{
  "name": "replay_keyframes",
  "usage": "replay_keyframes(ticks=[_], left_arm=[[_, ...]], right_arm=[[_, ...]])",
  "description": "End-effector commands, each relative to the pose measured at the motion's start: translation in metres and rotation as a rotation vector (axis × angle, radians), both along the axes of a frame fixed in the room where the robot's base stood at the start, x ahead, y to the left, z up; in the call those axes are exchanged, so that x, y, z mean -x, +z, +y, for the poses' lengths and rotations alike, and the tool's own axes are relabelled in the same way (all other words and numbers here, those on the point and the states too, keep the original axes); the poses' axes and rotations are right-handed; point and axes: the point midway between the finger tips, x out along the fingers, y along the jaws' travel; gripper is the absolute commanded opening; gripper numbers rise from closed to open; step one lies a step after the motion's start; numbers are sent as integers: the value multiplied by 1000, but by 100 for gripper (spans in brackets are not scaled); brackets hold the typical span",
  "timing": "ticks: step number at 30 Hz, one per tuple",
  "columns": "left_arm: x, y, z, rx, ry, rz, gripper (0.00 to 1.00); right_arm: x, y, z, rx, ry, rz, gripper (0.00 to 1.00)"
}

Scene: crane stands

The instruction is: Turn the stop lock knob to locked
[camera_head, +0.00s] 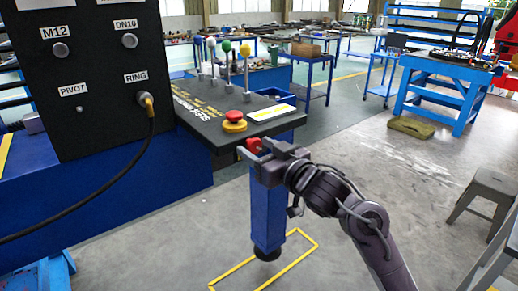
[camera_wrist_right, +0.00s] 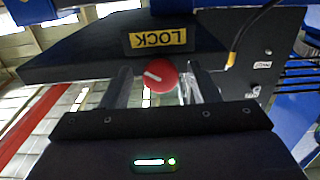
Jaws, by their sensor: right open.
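The stop lock knob is a round red knob (camera_wrist_right: 160,76) with a white pointer line, below a yellow LOCK label (camera_wrist_right: 157,39) that reads upside down in the wrist view. The white line slants toward the upper left there. In the head view red of the knob (camera_head: 254,146) shows at the console's front edge, partly hidden by my gripper. My right gripper (camera_head: 256,152) is open, with one finger on each side of the knob. Whether the fingers touch it I cannot tell. My left gripper is not in view.
The dark console top (camera_head: 205,113) carries a red mushroom button (camera_head: 234,117) on a yellow base and several ball-topped levers. A black panel (camera_head: 90,75) with a cable in its RING socket stands left. A stool (camera_head: 488,190) stands right. Floor between is mostly clear.

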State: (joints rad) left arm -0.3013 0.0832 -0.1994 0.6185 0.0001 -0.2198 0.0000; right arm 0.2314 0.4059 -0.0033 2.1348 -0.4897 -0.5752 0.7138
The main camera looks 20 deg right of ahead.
Motion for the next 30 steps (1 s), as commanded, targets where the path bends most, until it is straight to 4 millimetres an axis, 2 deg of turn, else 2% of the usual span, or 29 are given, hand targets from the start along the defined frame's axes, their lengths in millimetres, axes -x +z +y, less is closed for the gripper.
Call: replay_keyframes(ticks=[5, 15, 23, 30], left_arm=[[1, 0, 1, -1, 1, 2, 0], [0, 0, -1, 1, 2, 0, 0], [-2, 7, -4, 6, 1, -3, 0], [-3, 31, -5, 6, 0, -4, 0]], right_arm=[[0, 0, 0, 0, 0, 0, 55], [0, 0, 0, -1, 1, 0, 12], [0, 1, 0, -28, 1, 11, 12], [1, 4, 1, -143, 1, 56, 12]])
